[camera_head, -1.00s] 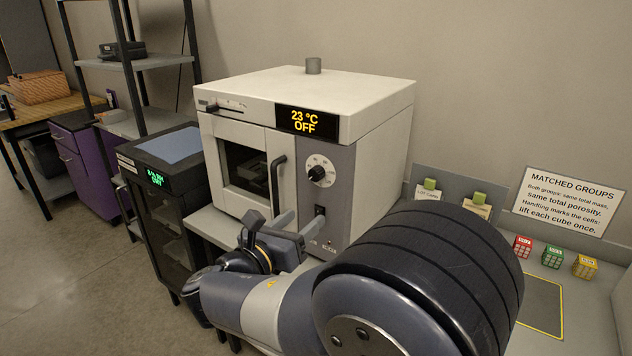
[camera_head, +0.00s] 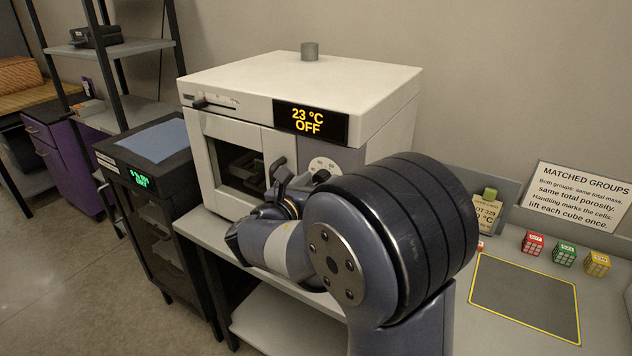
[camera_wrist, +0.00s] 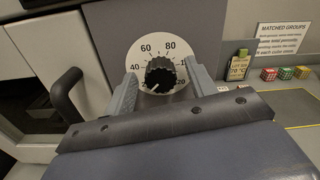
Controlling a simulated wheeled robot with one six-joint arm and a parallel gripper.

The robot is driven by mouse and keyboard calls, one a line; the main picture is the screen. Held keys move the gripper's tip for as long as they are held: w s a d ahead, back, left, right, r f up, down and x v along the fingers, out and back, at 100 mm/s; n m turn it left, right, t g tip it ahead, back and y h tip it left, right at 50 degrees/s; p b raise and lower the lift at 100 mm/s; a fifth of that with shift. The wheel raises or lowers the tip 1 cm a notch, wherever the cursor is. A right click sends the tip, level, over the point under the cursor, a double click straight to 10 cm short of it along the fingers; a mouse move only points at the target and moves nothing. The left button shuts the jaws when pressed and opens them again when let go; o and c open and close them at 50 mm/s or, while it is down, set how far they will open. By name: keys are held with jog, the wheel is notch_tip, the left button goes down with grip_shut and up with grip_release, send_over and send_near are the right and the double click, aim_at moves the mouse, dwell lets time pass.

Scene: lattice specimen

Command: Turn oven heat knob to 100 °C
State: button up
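The oven (camera_head: 240,150) stands on the bench, door closed, its display (camera_head: 311,121) reading 23 °C and OFF. In the wrist view the black heat knob (camera_wrist: 160,72) sits on a white dial (camera_wrist: 133,60) with 40, 60 and 80 readable; other marks are partly hidden. The knob's pale pointer mark is at its lower left. My gripper (camera_wrist: 163,88) is open, one finger left and one right of the knob, with gaps visible. In the head view my gripper (camera_head: 299,176) is at the oven's front panel and my arm hides the knob.
A dark cabinet (camera_head: 150,205) with a green display stands left of the oven. The oven door handle (camera_wrist: 66,95) is left of my gripper. At right are red (camera_head: 532,243), green and yellow cubes, a yellow-edged dark mat (camera_head: 525,300) and a sign (camera_head: 580,195).

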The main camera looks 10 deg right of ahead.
jog(key=c, duration=0.9)
jog(key=shift+c, duration=0.2)
jog(key=shift+f+b, duration=0.1)
jog(key=shift+b, duration=0.3)
